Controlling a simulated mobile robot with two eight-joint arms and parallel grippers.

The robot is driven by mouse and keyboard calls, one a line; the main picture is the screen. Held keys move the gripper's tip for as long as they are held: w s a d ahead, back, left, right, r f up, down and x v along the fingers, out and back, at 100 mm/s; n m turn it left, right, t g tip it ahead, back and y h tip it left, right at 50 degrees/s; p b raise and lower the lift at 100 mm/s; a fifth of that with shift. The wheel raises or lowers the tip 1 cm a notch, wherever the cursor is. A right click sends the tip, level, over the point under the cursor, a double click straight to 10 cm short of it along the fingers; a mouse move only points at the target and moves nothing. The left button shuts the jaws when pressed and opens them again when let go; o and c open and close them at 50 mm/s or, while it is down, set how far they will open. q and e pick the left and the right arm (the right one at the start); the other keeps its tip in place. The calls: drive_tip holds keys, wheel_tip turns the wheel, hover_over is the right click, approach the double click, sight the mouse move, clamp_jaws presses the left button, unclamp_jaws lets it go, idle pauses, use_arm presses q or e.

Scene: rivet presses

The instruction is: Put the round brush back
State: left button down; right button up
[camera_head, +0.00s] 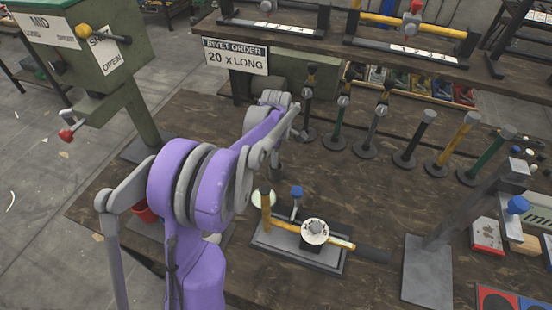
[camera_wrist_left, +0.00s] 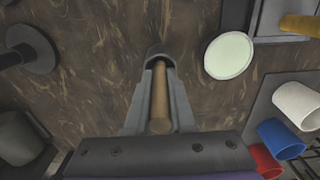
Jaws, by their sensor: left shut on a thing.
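My left gripper (camera_head: 276,168) is over the wooden bench, behind the pale round disc, partly hidden by my own purple arm in the head view. In the left wrist view the gripper (camera_wrist_left: 160,98) is shut on a tool with a round wooden handle (camera_wrist_left: 160,108) and a dark rounded end (camera_wrist_left: 159,54). This looks like the round brush; its bristles cannot be made out. The handle points toward the camera and the dark end away, toward the bench. Whether the dark end touches the bench cannot be told. My right gripper is not in view.
Several upright posts on round bases (camera_head: 366,151) stand along the back. A pale disc (camera_head: 264,200) lies near a fixture plate (camera_head: 270,246) with a yellow bar. White (camera_wrist_left: 297,104), blue (camera_wrist_left: 281,139) and red (camera_wrist_left: 265,161) cups show in the wrist view. A green press (camera_head: 135,105) stands left.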

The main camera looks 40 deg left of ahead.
use_arm(q)
drive_tip(key=shift+f, duration=0.2)
drive_tip(key=c, duration=0.8)
unclamp_jaws()
drive_tip(key=shift+o, duration=0.2)
wheel_tip(320, 180, up, 12)
drive_tip(key=shift+r+p, duration=0.2)
drive_tip(key=shift+p, duration=0.15)
